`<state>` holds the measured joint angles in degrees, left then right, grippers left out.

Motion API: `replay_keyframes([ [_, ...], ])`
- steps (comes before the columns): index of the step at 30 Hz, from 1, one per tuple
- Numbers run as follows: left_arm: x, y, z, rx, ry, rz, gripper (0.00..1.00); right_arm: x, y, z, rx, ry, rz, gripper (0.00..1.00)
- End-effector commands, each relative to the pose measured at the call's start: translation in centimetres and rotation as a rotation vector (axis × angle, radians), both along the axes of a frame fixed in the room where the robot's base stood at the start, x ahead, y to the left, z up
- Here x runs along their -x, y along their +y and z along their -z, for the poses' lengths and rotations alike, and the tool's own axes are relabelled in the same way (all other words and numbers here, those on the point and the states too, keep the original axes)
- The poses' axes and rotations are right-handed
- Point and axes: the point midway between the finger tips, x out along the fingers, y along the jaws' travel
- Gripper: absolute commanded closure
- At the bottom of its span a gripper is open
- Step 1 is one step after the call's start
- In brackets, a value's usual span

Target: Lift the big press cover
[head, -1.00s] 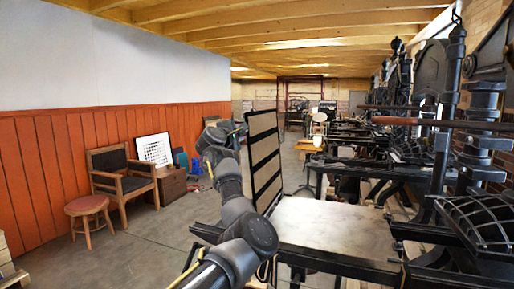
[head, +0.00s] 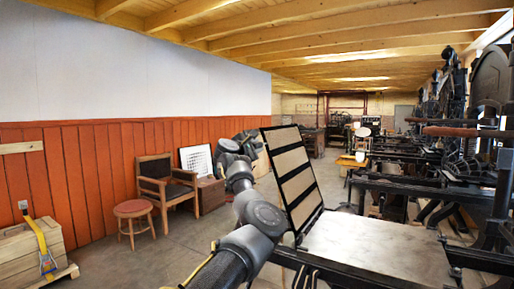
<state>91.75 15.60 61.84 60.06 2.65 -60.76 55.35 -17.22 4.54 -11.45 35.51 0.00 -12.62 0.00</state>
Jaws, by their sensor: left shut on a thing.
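The big press cover (head: 297,187) is a black frame with pale panels split by dark bars. It stands raised and tilted at the left end of the press, above the pale flat press bed (head: 378,248). My left arm reaches up from the bottom along the cover's left side. My left gripper (head: 252,144) is shut on the cover at its upper left edge; the fingertips are small and partly hidden. My right gripper is not in view.
Other dark hand presses (head: 440,165) stand in a row at the right and back. A wooden armchair (head: 166,184), a red round stool (head: 133,210) and a wooden crate with a yellow strap (head: 30,252) are at the left. The floor between is open.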

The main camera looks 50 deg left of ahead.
Motion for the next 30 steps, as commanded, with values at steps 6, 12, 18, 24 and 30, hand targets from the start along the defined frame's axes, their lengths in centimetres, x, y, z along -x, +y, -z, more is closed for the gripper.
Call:
replay_keyframes([
  [6, 0.0, -0.1, 0.1, -0.001, 0.001, 0.000, 0.55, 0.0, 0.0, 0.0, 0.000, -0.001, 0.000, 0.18],
  [12, 0.0, 0.0, 0.0, -0.001, 0.001, 0.000, 0.55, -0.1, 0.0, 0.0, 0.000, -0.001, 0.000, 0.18],
  [18, 1.0, -0.2, 0.3, -0.002, 0.000, -0.003, 0.55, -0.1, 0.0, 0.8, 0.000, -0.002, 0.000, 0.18],
  [24, 4.4, -1.2, 0.5, -0.003, 0.000, -0.004, 0.55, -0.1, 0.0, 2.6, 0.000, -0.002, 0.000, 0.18],
  [30, 8.0, -2.2, 0.4, -0.002, -0.001, -0.002, 0.55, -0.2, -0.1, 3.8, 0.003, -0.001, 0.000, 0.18],
])
